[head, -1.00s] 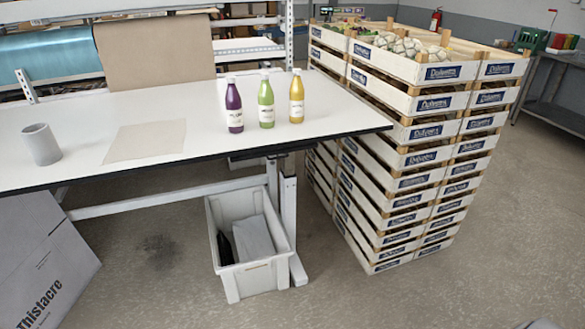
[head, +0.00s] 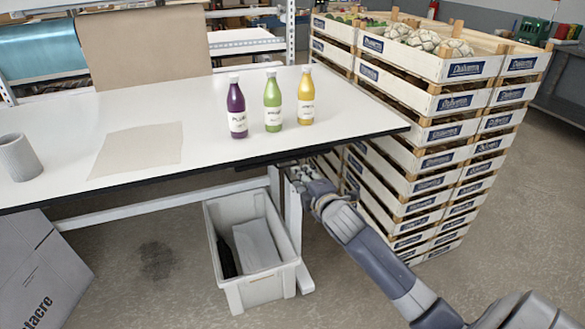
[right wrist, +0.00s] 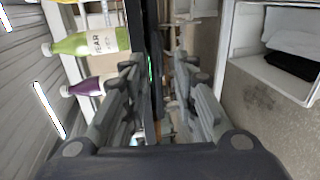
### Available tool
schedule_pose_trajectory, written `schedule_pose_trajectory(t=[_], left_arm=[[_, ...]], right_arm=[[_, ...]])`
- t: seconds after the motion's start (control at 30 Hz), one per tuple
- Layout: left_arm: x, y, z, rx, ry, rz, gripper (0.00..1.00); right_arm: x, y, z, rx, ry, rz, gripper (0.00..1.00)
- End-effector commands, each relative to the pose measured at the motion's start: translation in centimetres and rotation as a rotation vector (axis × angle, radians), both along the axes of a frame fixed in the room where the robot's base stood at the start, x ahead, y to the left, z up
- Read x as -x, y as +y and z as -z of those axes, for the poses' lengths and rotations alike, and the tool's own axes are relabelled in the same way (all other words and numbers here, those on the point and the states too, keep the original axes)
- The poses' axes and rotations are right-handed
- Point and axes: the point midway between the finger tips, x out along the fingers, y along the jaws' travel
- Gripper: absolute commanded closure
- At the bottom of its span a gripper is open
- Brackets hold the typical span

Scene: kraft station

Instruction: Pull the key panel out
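In the head view the key panel cannot be told apart under the table. My left gripper is not in view.
A grey bin (head: 262,290) stands beside the table leg. Stacked crates (head: 440,105) rise close to the right. A grey cup (head: 18,158) stands left.

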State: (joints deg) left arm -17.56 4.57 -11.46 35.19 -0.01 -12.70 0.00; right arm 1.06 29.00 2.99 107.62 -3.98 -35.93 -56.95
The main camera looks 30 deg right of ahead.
Motion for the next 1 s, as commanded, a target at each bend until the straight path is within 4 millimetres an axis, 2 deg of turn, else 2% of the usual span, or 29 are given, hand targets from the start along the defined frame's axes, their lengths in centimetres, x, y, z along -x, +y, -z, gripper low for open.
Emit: schedule_pose_trajectory(t=[0.3, 0.5, 0.7, 0.97, 1.0], left_arm=[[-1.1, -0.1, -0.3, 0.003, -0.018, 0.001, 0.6], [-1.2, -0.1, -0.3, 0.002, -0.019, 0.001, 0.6], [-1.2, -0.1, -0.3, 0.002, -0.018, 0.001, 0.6], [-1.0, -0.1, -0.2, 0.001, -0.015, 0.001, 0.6], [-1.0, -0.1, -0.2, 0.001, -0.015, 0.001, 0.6]], right_arm=[[-5.2, -1.2, 1.1, -0.004, -0.001, 0.0, 0.73], [-7.3, -1.7, 1.6, -0.003, -0.001, 0.0, 0.73], [-8.2, -1.9, 1.9, -0.004, -0.001, -0.001, 0.73], [-8.3, -1.9, 1.9, -0.003, -0.001, -0.001, 0.73], [-8.3, -1.9, 1.9, -0.003, -0.001, -0.001, 0.78]])
